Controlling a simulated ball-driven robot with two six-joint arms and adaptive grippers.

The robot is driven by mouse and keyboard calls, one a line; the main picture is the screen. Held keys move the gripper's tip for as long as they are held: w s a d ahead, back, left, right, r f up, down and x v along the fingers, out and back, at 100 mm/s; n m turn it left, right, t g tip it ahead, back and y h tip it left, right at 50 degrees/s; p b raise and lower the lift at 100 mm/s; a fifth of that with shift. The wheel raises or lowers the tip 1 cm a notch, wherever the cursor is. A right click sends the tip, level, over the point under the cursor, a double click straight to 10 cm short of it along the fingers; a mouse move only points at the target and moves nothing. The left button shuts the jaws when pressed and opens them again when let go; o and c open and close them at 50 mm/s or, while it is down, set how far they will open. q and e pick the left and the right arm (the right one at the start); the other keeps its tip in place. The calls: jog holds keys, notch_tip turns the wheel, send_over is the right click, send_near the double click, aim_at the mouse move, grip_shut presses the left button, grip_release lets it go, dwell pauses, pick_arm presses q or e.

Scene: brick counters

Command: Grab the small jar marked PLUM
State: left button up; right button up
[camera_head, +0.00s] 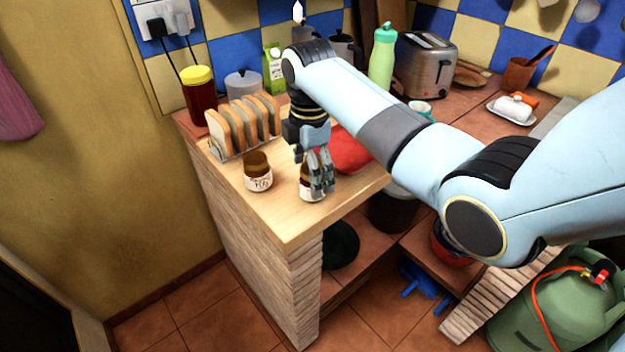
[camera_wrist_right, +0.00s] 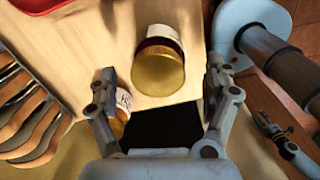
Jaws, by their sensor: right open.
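My right gripper (camera_head: 321,187) points down over the counter's front part, open, its fingers in front of a small jar (camera_head: 305,188). In the right wrist view this jar (camera_wrist_right: 160,68), with a golden-brown lid and a pale label, stands beyond and between the open fingertips (camera_wrist_right: 160,85); its lettering cannot be read. A second small jar (camera_head: 258,172) stands to its left with a brown lid and a white label, which seems to read FIG. It shows partly behind a finger in the right wrist view (camera_wrist_right: 122,104). What looks like my left gripper (camera_wrist_right: 278,138) is at the right edge there.
A toast rack with bread slices (camera_head: 243,123) stands behind the jars, near a yellow-lidded jar (camera_head: 199,95). A red item (camera_head: 350,150) lies behind my right gripper. The wooden counter's front edge (camera_head: 290,243) is close; its front corner is bare.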

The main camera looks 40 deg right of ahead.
jog(key=f, duration=0.4)
jog(key=shift+d, duration=0.25)
jog(key=shift+w, duration=0.1)
jog(key=c, duration=1.6)
